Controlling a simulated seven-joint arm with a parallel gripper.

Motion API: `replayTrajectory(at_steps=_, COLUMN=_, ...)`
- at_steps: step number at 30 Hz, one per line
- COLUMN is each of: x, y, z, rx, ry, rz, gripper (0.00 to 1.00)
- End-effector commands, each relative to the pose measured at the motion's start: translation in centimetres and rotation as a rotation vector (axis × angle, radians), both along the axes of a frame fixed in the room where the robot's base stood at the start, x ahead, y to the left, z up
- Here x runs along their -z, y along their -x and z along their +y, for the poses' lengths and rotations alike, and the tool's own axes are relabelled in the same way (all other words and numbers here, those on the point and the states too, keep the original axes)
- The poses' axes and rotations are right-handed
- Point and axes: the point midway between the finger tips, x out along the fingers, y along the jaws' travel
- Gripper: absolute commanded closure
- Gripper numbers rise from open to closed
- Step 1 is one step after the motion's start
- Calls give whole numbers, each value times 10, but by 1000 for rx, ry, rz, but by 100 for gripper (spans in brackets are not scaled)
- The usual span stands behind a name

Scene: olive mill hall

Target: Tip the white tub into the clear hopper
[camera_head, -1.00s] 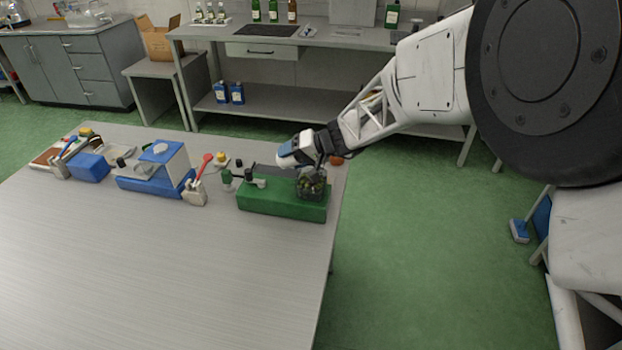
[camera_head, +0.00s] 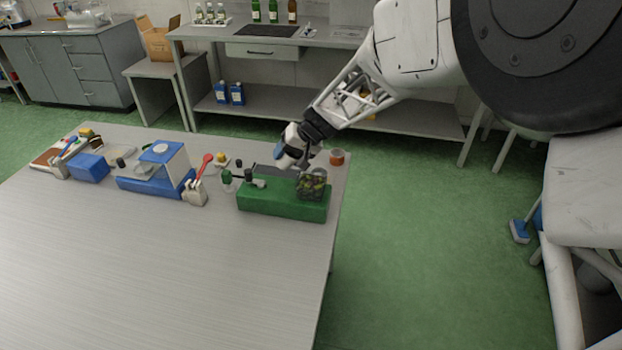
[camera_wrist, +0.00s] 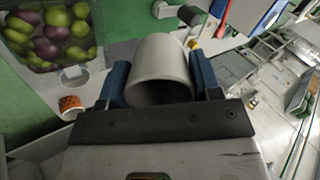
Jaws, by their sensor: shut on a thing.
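The white tub (camera_wrist: 158,62) lies on its side between the two blue fingers of my gripper (camera_wrist: 160,85), which is shut on it. Its mouth faces the wrist camera; the visible inside is shaded and shows no olives. In the head view my gripper (camera_head: 287,152) holds the tub (camera_head: 288,161) above the back of the green base, just left of the hopper. The clear hopper (camera_head: 312,186) stands on the right end of that base. Green and dark purple olives show in the hopper in the wrist view (camera_wrist: 50,38).
The green base (camera_head: 280,203) sits near the table's right edge. An orange-brown cup (camera_head: 337,158) stands behind the hopper. To the left are a white holder with a red spoon (camera_head: 196,192) and a blue-based balance (camera_head: 150,188). The table's front is clear.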

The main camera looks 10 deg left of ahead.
Motion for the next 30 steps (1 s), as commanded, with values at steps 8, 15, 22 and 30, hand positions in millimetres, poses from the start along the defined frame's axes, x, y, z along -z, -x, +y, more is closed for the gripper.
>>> replayTrajectory(at_steps=8, x=4, y=0, z=10, rx=-2, ry=94, rz=0, gripper=68)
replayTrajectory(at_steps=15, x=12, y=0, z=18, rx=-3, ry=175, rz=0, gripper=68)
replayTrajectory(at_steps=22, x=22, y=0, z=26, rx=-3, ry=253, rz=0, gripper=68)
replayTrajectory(at_steps=30, x=39, y=0, z=34, rx=-2, ry=345, rz=0, gripper=68)
